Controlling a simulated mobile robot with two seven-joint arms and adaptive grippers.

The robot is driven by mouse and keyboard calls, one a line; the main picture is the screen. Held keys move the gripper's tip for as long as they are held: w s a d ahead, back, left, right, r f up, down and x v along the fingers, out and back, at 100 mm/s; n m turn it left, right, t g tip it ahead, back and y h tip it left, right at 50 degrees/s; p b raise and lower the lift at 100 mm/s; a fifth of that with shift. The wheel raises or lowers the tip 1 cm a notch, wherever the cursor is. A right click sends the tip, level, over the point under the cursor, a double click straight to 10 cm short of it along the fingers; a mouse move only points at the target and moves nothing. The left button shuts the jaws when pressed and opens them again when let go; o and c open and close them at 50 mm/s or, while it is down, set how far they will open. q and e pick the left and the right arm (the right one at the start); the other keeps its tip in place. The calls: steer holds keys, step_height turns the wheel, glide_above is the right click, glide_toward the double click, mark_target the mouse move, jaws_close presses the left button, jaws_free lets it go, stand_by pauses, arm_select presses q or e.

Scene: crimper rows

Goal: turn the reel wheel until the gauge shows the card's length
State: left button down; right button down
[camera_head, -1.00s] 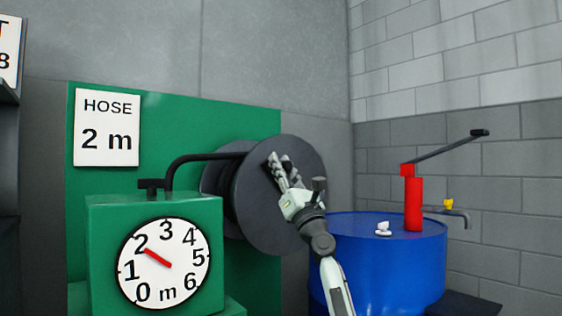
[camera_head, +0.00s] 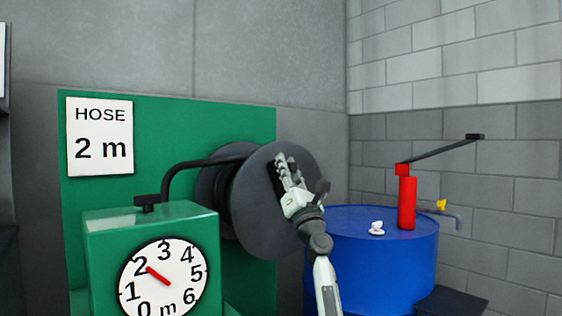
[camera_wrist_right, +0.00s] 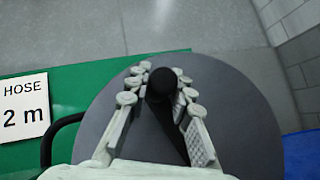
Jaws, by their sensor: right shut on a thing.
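The card (camera_head: 100,136) on the green board reads "HOSE 2 m"; it also shows in the right wrist view (camera_wrist_right: 23,107). The round gauge (camera_head: 163,283) is on the front of a green box. Its red needle points at the 2. The grey reel wheel (camera_head: 258,222) stands right of the gauge, with a black hose running to it. My right gripper (camera_head: 283,163) is at the upper part of the wheel's face. In the right wrist view its fingers are shut around a black knob (camera_wrist_right: 162,82) on the wheel. My left gripper is not in view.
A blue drum (camera_head: 375,255) stands right of the wheel, with a red hand pump (camera_head: 407,203) and a small white object (camera_head: 376,228) on top. A dark surface is at lower right.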

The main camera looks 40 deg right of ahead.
steer(key=shift+d+r, duration=0.1)
steer(key=shift+d, duration=0.35)
steer(key=c, duration=1.3)
jaws_free()
steer(key=v, duration=1.2)
